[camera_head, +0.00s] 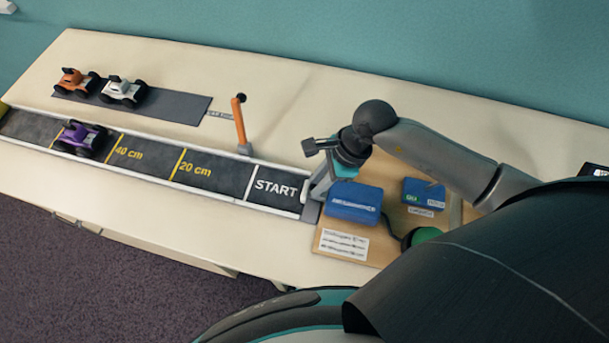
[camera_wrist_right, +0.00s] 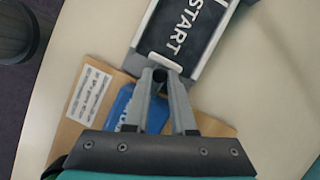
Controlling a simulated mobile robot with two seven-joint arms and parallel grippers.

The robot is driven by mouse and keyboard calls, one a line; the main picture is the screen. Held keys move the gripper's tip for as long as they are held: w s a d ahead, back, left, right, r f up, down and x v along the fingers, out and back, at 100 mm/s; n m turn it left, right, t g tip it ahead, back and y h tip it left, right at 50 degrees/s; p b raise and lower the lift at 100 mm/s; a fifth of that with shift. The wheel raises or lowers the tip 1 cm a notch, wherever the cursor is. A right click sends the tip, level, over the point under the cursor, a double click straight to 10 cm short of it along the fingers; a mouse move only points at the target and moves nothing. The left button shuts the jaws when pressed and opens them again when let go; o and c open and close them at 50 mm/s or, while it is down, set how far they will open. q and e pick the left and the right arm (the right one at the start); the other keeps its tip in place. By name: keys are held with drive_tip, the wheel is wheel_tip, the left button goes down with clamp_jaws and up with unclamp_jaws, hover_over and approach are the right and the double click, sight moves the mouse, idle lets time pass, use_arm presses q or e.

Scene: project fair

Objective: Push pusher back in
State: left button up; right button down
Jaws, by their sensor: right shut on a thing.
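The track (camera_head: 220,182) has a START pad (camera_head: 275,190) at its right end, and START also shows in the wrist view (camera_wrist_right: 182,28). A grey pusher plate (camera_wrist_right: 160,60) lies across that end of the track. My right gripper (camera_head: 316,192) reaches down there. In the wrist view, its fingertips (camera_wrist_right: 160,77) are closed around a small dark part of the pusher, just behind the plate. The fingers hide most of that part. A blue box (camera_head: 353,203) sits beside the gripper on a wooden board (camera_head: 330,215). My left gripper is not in view.
A purple car (camera_head: 82,139) stands on the track beyond the 40 cm mark. Orange (camera_head: 75,81) and white (camera_head: 123,91) cars stand on a grey mat (camera_head: 180,106). An orange post (camera_head: 239,125) rises beside the track. A green button (camera_head: 424,235) is near my arm.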

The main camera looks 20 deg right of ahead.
drive_tip(key=shift+s+d, duration=0.2)
drive_tip(key=shift+d, duration=0.15)
drive_tip(key=c, duration=0.8)
unclamp_jaws()
drive_tip(key=shift+s, duration=0.1)
drive_tip(key=shift+o, duration=0.2)
drive_tip(key=v, duration=1.5)
drive_tip(key=shift+r, duration=0.1)
